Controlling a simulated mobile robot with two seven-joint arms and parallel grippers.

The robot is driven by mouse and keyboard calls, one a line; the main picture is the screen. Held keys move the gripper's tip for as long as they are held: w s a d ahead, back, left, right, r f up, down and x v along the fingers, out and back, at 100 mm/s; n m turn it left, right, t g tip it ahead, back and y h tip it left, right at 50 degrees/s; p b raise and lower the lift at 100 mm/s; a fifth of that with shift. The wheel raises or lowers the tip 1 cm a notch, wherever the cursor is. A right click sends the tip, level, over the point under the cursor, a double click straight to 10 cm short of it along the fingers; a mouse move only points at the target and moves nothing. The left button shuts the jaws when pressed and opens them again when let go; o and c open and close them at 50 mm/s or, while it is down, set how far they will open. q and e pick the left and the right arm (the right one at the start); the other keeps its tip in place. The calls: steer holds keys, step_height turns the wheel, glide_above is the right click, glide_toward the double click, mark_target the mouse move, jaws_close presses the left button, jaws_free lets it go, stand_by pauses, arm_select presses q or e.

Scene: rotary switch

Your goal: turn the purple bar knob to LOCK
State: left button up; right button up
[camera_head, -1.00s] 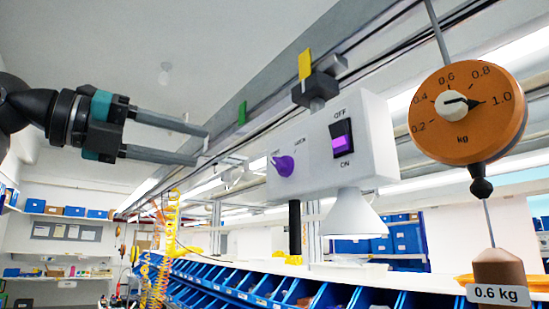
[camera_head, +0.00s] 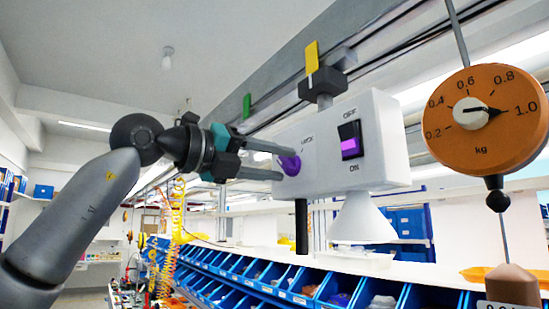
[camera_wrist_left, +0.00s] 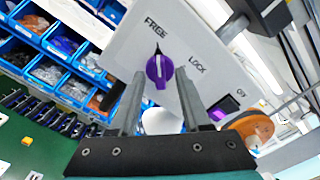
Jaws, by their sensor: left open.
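The purple bar knob (camera_head: 289,164) is on the end of a white box (camera_head: 345,125) in the head view. In the left wrist view, the knob (camera_wrist_left: 160,71) has its dark pointer towards FREE; the LOCK label (camera_wrist_left: 197,63) is to its right. My left gripper (camera_head: 276,164) is open, its fingertips close to the knob. In the wrist view, the fingers of the left gripper (camera_wrist_left: 161,72) appear on either side of the knob with gaps between; whether they touch it at depth is hard to tell. My right gripper is not in view.
A purple rocker switch (camera_head: 350,140) marked OFF and ON is on the same box. A white lamp shade (camera_head: 362,218) hangs below it. An orange dial scale (camera_head: 490,135) hangs at the right. Blue bins (camera_head: 320,290) line the shelf below.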

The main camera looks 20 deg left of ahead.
arm_select(q)
jaws_close()
stand_by(0.4)
